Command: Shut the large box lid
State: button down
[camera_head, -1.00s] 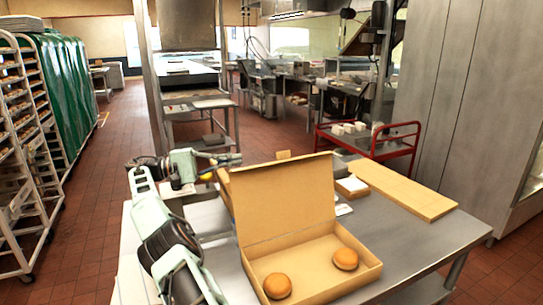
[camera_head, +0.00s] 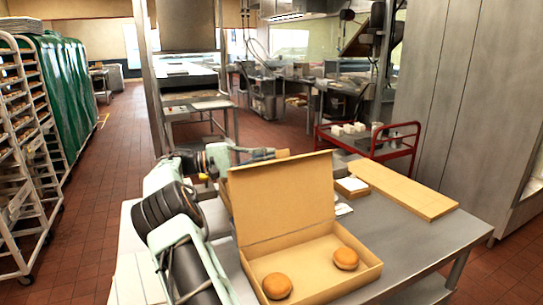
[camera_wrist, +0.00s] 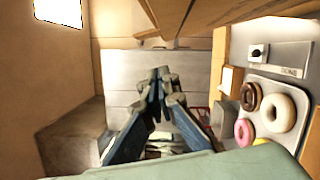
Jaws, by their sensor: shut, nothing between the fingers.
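The large cardboard box (camera_head: 368,280) sits on the steel table with its lid (camera_head: 282,200) standing up at its back edge, leaning slightly backward.
The steel table (camera_head: 425,232) is clear right of the box. A long wooden board (camera_head: 405,190) lies at the back right. In the wrist view a tray holds several doughnuts (camera_wrist: 278,113), right of my gripper. A red cart (camera_head: 368,142) stands beyond the table.

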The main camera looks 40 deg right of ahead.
jog(key=s, duration=0.1)
jog(key=s+a, duration=0.1)
jog(key=s+r, duration=0.1)
jog(key=shift+a, duration=0.25)
jog(key=shift+s, duration=0.15)
dwell(0.5)
